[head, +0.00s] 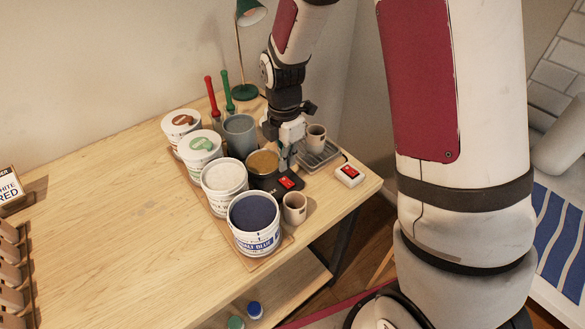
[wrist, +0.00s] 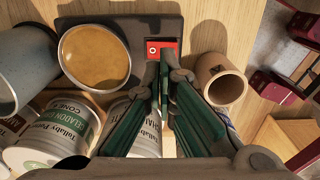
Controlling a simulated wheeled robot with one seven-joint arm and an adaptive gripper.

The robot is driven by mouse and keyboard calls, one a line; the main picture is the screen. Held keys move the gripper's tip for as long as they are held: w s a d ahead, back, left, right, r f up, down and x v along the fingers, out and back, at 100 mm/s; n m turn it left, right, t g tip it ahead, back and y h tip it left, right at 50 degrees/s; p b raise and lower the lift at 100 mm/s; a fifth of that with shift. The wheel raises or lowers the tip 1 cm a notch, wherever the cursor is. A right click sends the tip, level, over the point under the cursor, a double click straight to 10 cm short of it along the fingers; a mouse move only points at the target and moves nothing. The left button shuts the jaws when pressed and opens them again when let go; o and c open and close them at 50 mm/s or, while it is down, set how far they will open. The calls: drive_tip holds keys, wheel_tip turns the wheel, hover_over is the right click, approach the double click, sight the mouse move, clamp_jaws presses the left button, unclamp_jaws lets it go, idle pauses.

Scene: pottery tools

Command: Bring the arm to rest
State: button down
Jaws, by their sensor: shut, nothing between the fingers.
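My gripper (head: 289,158) points down over the right part of the table, just behind a red switch (head: 286,183) at the front of a dark base. In the wrist view my gripper (wrist: 164,75) has its fingertips together with nothing between them, close to the red switch (wrist: 163,48). I cannot tell whether the tips touch it. A pot of amber-brown liquid (head: 263,162) sits on the dark base, left of my fingers; it also shows in the wrist view (wrist: 94,58).
Close around my gripper stand a grey-blue pot (head: 239,135), a small cup (head: 294,208), another cup (head: 316,138) on a grey tray (head: 327,155), and a white switch box (head: 349,176). Several glaze tubs, including cobalt blue (head: 256,224), stand left. The table's left-middle (head: 110,220) is clear.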

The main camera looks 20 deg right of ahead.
wheel_tip(320, 180, up, 8)
drive_tip(key=shift+w+a+r+b, duration=0.15)
drive_tip(key=shift+w+a+b, duration=0.15)
drive_tip(key=shift+b, duration=0.1)
drive_tip(key=s+d+r+m+t, duration=0.1)
drive_tip(key=s+r+m+t, duration=0.1)
drive_tip(key=s+r+m, duration=0.6)
drive_tip(key=s+d+r+m+t, duration=0.1)
drive_tip(key=s+r+m+t, duration=0.2)
drive_tip(key=s+r+m, duration=0.4)
drive_tip(key=s+m, duration=0.6)
drive_tip(key=shift+d+r+m+t, duration=0.2)
drive_tip(key=shift+r+m+t, duration=0.1)
drive_tip(key=shift+r, duration=0.05)
drive_tip(key=shift+d, duration=0.1)
